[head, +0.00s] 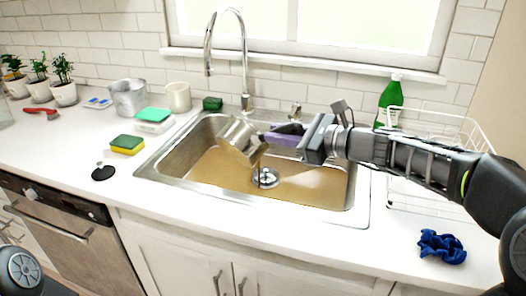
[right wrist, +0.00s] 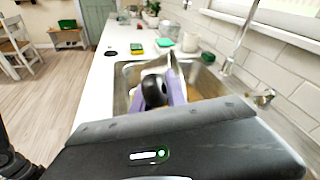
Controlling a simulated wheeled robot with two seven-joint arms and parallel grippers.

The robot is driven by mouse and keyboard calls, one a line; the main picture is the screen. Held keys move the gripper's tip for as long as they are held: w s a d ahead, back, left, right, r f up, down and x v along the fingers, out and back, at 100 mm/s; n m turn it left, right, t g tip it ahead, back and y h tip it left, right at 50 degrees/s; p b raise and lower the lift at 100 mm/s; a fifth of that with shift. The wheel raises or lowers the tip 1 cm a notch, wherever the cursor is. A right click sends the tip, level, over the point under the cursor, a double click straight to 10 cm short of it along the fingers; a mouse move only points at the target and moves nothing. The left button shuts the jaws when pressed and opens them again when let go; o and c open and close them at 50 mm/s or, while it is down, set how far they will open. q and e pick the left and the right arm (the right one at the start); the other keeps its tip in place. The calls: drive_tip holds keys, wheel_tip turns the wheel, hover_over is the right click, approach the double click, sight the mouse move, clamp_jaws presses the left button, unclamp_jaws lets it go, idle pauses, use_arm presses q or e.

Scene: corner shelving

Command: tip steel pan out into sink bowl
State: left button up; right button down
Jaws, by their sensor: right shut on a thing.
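The steel pan (head: 238,133) is tilted steeply over the left half of the sink bowl (head: 172,160). Brown liquid shows beneath it and spreads across the bowl's bottom, around the drain. My right gripper (head: 278,135), with purple fingers, reaches in from the right and is shut on the pan's handle. In the right wrist view the black handle (right wrist: 153,90) shows between the purple fingers, with the pan's steel side (right wrist: 175,70) beyond it. The pan's inside is largely hidden. My left gripper is not in view.
The tall faucet (head: 245,70) stands behind the bowl. A green bottle (head: 390,98) and a white wire rack (head: 425,185) are to the right. A sponge (head: 127,145), a black stopper (head: 103,172) and a metal pot (head: 128,98) are on the left counter. A blue cloth (head: 441,246) lies front right.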

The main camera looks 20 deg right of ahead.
drive_tip(key=shift+w+d+r+p, duration=0.1)
drive_tip(key=shift+d+r+p, duration=0.1)
drive_tip(key=shift+r+p, duration=0.1)
drive_tip(key=shift+w+d+r+m+y+p, duration=0.2)
drive_tip(key=shift+w+d+m+y+p, duration=0.2)
drive_tip(key=shift+d+m+p, duration=0.3)
drive_tip(key=shift+p, duration=0.3)
